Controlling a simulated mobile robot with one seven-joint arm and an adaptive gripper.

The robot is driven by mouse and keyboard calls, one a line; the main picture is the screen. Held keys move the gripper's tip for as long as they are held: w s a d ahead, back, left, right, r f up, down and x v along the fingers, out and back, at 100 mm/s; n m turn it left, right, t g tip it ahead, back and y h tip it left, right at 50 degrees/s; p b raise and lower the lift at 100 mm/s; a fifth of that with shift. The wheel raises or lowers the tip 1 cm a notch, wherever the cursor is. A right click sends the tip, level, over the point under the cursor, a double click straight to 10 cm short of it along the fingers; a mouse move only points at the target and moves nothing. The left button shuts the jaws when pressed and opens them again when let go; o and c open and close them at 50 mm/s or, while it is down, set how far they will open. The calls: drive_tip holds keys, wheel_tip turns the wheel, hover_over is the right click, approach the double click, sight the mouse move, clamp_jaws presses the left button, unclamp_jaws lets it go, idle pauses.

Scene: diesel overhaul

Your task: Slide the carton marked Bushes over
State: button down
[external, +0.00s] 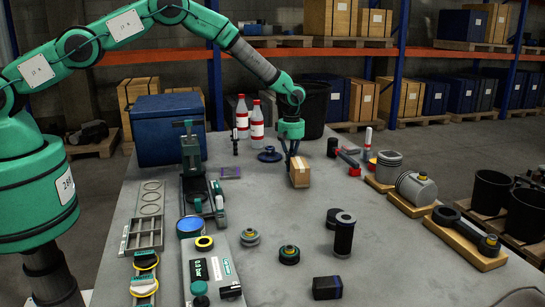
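A small brown carton (299,172) stands on the grey bench near its middle. Any marking on it is too small to read here. My gripper (291,156) points down at the carton's back left. Its dark fingers reach to about the top of the carton. I cannot tell whether they touch it or how far apart they are.
A blue-topped dark part (270,154) lies left of the carton, and a black cylinder (332,147) stands behind it to the right. A tall black cylinder (344,234) stands in front. Bench around the carton's front is clear.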

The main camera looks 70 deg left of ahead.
sight(301, 177)
drive_tip(key=d+b, duration=0.3)
drive_tip(key=d, duration=1.2)
drive_tip(key=shift+d+b, duration=0.15)
drive_tip(key=shift+b, duration=0.2)
drive_tip(key=shift+a, duration=0.8)
drive_tip(key=shift+a+b, duration=0.3)
drive_tip(key=shift+a, duration=0.9)
wheel_tip(301, 177, up, 10)
drive_tip(key=shift+r, duration=0.1)
